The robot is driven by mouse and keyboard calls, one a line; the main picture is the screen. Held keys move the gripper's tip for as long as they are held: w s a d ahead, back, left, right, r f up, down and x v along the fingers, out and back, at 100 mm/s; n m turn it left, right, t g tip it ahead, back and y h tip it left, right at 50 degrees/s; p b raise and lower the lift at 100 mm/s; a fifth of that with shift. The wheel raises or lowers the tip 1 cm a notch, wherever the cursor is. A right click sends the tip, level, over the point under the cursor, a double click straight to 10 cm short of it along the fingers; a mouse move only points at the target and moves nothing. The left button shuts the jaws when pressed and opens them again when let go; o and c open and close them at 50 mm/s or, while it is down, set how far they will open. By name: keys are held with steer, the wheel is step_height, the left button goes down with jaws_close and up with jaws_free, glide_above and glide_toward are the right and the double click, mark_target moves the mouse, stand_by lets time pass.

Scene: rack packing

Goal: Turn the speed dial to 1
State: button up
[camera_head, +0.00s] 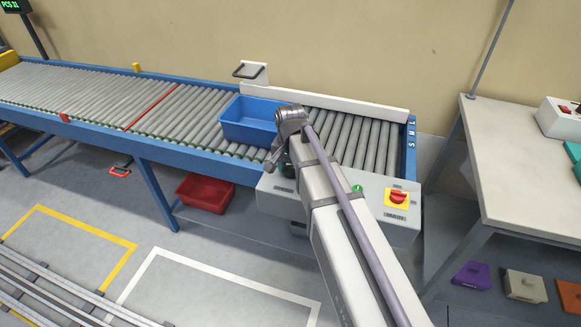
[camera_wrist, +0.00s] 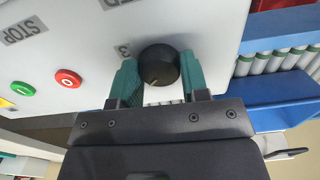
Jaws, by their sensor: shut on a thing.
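In the wrist view the speed dial (camera_wrist: 159,65) is a round black knob on a light grey control panel (camera_wrist: 60,40). A short pale pointer line on it lies toward the picture's bottom. My gripper (camera_wrist: 160,75) has its two green fingers on either side of the knob and is shut on it. A sideways "3" is printed left of the knob; other scale numbers are hidden or cut off. In the head view my arm covers the dial, and the control panel (camera_head: 375,222) shows on both sides of the arm.
A green button (camera_wrist: 23,89) and a red button (camera_wrist: 68,78) sit near the dial. A red-on-yellow emergency stop (camera_head: 397,197) is at the panel's right. A blue bin (camera_head: 250,131) stands on the roller conveyor (camera_head: 180,100) behind. A red crate (camera_head: 205,193) is on the floor.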

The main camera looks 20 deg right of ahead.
mark_target(290, 169)
steer(key=n, duration=0.5)
steer(key=shift+n, duration=2.4)
steer(key=o, duration=0.9)
step_height(290, 169, up, 11)
steer(key=p, duration=1)
steer(key=shift+f+p, duration=0.15)
steer(key=shift+p, duration=0.25)
